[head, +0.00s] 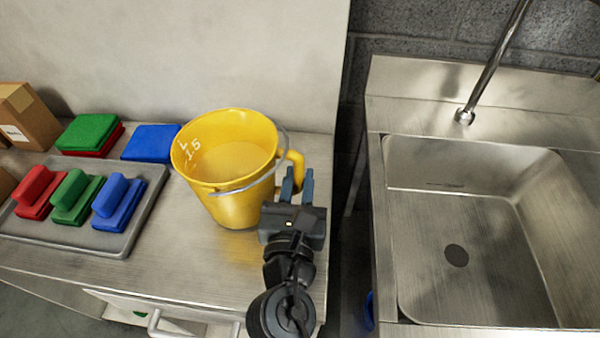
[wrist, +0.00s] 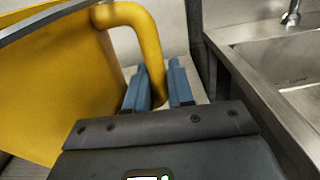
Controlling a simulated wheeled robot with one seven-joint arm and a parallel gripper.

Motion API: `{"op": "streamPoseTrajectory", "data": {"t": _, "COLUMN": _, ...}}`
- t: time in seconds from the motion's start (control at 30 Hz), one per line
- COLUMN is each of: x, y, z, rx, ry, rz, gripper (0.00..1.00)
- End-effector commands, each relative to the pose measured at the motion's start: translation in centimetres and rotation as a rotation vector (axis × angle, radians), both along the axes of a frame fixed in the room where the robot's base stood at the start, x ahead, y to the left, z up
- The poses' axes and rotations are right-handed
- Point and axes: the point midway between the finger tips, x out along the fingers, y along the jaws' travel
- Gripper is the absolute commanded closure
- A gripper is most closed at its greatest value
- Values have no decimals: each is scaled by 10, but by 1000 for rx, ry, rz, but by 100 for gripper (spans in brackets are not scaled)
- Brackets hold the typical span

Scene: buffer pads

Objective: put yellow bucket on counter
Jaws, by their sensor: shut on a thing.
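The yellow bucket (head: 225,165) is upright at the right end of the metal counter (head: 190,245) in the head view. It has a thin metal bail and a yellow side handle (head: 295,165). My gripper (head: 297,187) is at the bucket's right side, with its blue fingers on either side of the handle's lower part. In the wrist view the handle (wrist: 150,50) runs down between the fingers (wrist: 158,88), and the bucket wall (wrist: 60,85) fills the left. The gripper is shut on the handle. The bucket's base is partly hidden, so I cannot tell if it touches the counter.
A grey tray (head: 85,238) with red, green and blue handled pads is left of the bucket. Flat pads (head: 150,142) and cardboard boxes (head: 28,115) are behind. A metal sink (head: 470,240) with a faucet stands right, across a dark gap. The counter front is clear.

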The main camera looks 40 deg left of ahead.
Motion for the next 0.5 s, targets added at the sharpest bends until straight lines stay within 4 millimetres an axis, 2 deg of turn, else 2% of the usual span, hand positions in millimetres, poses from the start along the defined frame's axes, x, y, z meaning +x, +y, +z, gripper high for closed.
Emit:
{"op": "streamPoseTrajectory", "data": {"t": 0.47, "x": 0, "y": 1, "z": -3, "rx": 9, "ry": -3, "rz": 2, "gripper": 100}}
{"op": "streamPoseTrajectory", "data": {"t": 0.5, "x": 0, "y": 0, "z": -6, "rx": 1, "ry": -1, "rz": 1, "gripper": 74}}
